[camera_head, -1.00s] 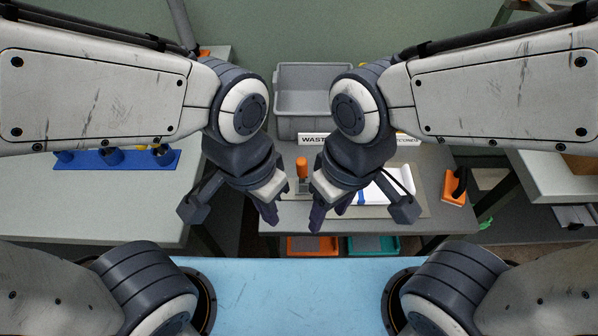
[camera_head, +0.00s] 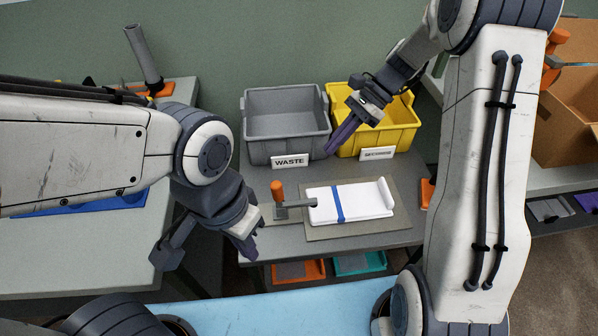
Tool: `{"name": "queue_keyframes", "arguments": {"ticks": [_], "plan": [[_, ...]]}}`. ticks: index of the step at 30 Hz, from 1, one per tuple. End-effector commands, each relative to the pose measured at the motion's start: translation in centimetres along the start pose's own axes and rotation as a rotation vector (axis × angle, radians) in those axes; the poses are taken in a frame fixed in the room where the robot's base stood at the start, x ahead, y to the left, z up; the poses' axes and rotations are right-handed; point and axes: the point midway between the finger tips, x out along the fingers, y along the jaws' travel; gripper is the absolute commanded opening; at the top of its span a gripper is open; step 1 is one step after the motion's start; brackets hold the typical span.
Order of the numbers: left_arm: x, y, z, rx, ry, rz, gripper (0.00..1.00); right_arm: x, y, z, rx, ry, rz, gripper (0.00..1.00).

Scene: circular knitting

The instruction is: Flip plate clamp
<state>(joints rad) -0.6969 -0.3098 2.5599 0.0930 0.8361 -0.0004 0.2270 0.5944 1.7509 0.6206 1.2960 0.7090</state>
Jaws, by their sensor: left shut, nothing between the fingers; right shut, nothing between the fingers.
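The plate clamp (camera_head: 292,210) sits on the grey table, with its orange handle (camera_head: 277,190) standing upright. Its dark arm reaches right to the left edge of a white plate (camera_head: 366,203) with a blue band across it. I cannot tell whether the arm presses on the plate. My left gripper (camera_head: 247,246) is shut and empty, in front and to the left of the clamp, apart from the handle in the picture. My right gripper (camera_head: 338,142) is shut and empty, pointing down-left, beyond the plate and in front of the bins.
The plate lies on a beige mat (camera_head: 319,232). A grey bin (camera_head: 289,148) labelled WASTE and a yellow bin (camera_head: 380,143) stand behind it. Orange (camera_head: 298,272) and teal (camera_head: 361,263) trays sit below the table's front edge. A cardboard box (camera_head: 575,85) stands at the right.

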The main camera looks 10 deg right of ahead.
Motion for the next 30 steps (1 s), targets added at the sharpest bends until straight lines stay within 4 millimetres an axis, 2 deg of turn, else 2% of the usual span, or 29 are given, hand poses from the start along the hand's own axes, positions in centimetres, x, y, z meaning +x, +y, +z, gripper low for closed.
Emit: {"name": "queue_keyframes", "arguments": {"ticks": [5,17,21,30], "plan": [[0.1,0.0,0.0,0.0,0.0,0.0,0.0,2.0,0.0,0.0,0.006,-0.004,0.002,0.0],[0.6,0.0,0.0,0.0,0.0,0.0,0.0,10.3,0.1,-0.1,0.003,-0.001,0.004,0.0],[0.3,0.0,0.0,0.0,0.0,0.0,0.0,11.6,0.1,1.8,-0.001,0.001,0.003,0.0],[0.2,0.0,0.0,0.0,0.0,0.0,0.0,12.7,0.0,2.8,0.001,0.001,0.0,0.0]]}}
